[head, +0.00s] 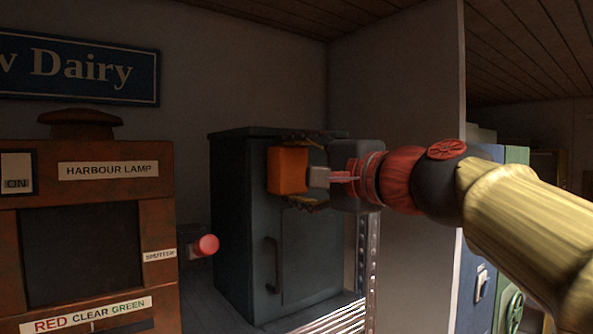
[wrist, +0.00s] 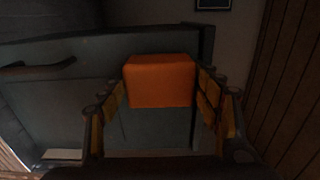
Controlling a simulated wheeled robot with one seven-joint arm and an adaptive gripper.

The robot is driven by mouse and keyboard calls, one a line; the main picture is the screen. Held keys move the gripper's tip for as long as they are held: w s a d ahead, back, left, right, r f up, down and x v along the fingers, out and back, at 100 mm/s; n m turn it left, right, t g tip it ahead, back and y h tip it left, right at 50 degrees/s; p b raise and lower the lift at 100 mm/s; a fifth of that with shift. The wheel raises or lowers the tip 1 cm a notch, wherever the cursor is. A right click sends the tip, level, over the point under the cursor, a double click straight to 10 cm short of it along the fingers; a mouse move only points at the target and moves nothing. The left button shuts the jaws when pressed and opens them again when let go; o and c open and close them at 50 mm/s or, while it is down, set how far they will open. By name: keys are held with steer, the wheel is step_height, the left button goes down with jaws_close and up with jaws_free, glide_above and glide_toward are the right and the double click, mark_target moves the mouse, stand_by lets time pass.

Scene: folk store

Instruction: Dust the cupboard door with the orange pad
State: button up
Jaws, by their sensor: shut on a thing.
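The orange pad (head: 287,170) is a small block in front of the upper part of the dark grey cupboard door (head: 309,245). My gripper (head: 305,170) is shut on the pad, reaching in from the right. In the wrist view the pad (wrist: 159,80) sits between the two fingers of my gripper (wrist: 160,95), with the cupboard door (wrist: 60,105) behind it. I cannot tell whether the pad touches the door. The door has a dark vertical handle (head: 272,265) on its left side and looks closed. My gripper hides part of the door's upper right.
A rusty orange cabinet (head: 100,185) labelled Harbour Lamp stands at the left, with a red knob (head: 207,245) jutting toward the cupboard. A perforated metal post (head: 367,260) rises right of the cupboard. Blue (head: 477,270) and green (head: 510,270) units stand farther right.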

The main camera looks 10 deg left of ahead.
steer(key=shift+s+f, duration=0.1)
steer(key=shift+b+v, duration=1.15)
steer(key=shift+v, duration=1.7)
steer(key=shift+d, duration=0.1)
steer(key=b+v, duration=0.1)
steer(key=v, duration=0.1)
steer(key=shift+s+d, duration=0.3)
steer(key=shift+p+x, duration=0.65)
steer(key=shift+x, duration=2.75)
steer(key=shift+x, duration=1)
